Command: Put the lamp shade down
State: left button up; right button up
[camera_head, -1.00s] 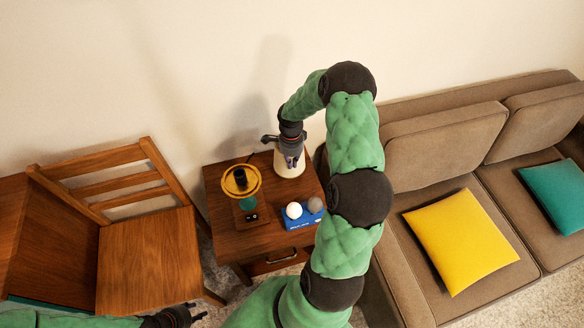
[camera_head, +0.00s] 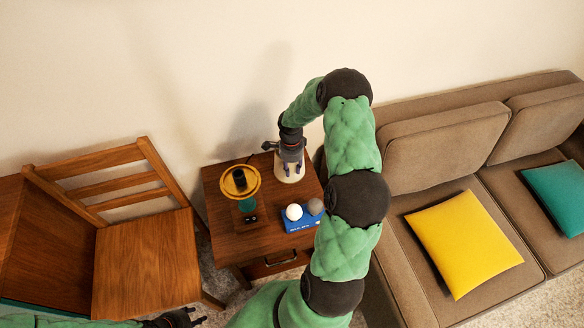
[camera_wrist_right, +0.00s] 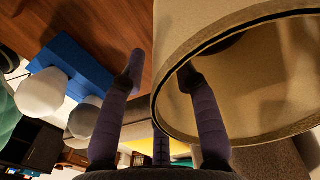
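The cream lamp shade (camera_head: 290,174) stands upright at the back right of the small wooden side table (camera_head: 225,222) and appears to rest on it. My right gripper (camera_head: 291,164) is above it with its fingers apart. In the right wrist view, the shade (camera_wrist_right: 240,75) fills the right side. One finger of the gripper (camera_wrist_right: 160,70) is outside the shade's wall and the other is inside its opening, with a visible gap beside the outer finger. My left gripper (camera_head: 197,317) is low at the bottom edge, apparently open and empty.
A lamp base with a gold dish (camera_head: 253,184) stands on the table's left. A chair (camera_head: 140,255) and a sofa (camera_head: 430,150) flank the table.

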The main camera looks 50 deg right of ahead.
jog(key=shift+r, duration=0.1)
jog(key=shift+r+p, duration=0.3)
jog(key=r+p, duration=0.1)
jog(key=r, duration=0.2)
jog(key=r+p, duration=0.1)
jog(key=r, duration=0.3)
jog(key=r+p, duration=0.2)
jog(key=r, duration=0.2)
jog(key=shift+w+d+r, duration=0.2)
jog(key=shift+w+r, duration=0.05)
jog(key=shift+w, duration=0.1)
dwell(0.7)
